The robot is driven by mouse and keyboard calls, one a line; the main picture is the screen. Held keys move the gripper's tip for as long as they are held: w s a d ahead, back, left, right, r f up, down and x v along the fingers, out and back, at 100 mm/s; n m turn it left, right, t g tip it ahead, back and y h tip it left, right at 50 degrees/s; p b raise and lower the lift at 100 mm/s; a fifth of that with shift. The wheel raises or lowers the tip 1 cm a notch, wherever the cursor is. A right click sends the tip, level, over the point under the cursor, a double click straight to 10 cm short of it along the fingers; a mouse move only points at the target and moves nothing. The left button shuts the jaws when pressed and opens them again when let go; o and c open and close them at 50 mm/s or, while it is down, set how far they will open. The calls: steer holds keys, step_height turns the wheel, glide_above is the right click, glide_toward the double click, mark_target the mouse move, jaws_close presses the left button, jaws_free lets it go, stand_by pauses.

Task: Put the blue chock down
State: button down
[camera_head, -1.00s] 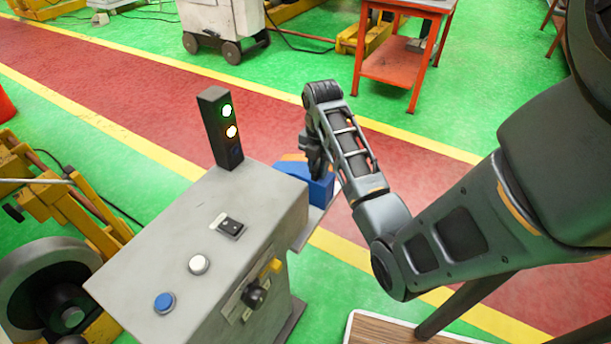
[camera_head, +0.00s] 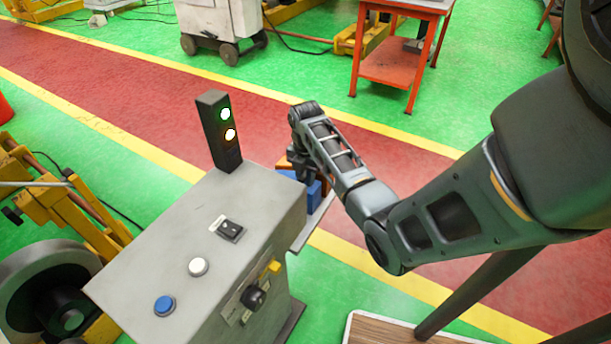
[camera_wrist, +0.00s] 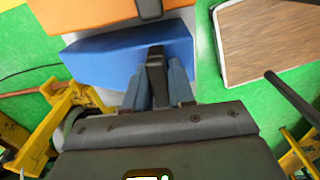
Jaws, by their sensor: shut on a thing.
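The blue chock (camera_wrist: 110,55) is a wedge-shaped block in the wrist view, and part of it shows beside the console in the head view (camera_head: 314,194). A pale grey shelf (camera_wrist: 180,88) shows under and around the blue chock. I cannot tell whether the chock touches the shelf. In the head view my gripper hides much of both chocks.
A grey console (camera_head: 205,230) with buttons and a lit signal post (camera_head: 219,130) stands just left of my gripper. A wood-topped table (camera_head: 400,330) is at the bottom. Yellow machinery (camera_head: 60,220) stands left. The red walkway behind is clear.

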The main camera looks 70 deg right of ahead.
steer(key=c, duration=1)
jaws_free()
steer(key=shift+o, duration=0.2)
step_height(320, 180, up, 12)
steer(key=shift+b, duration=0.4)
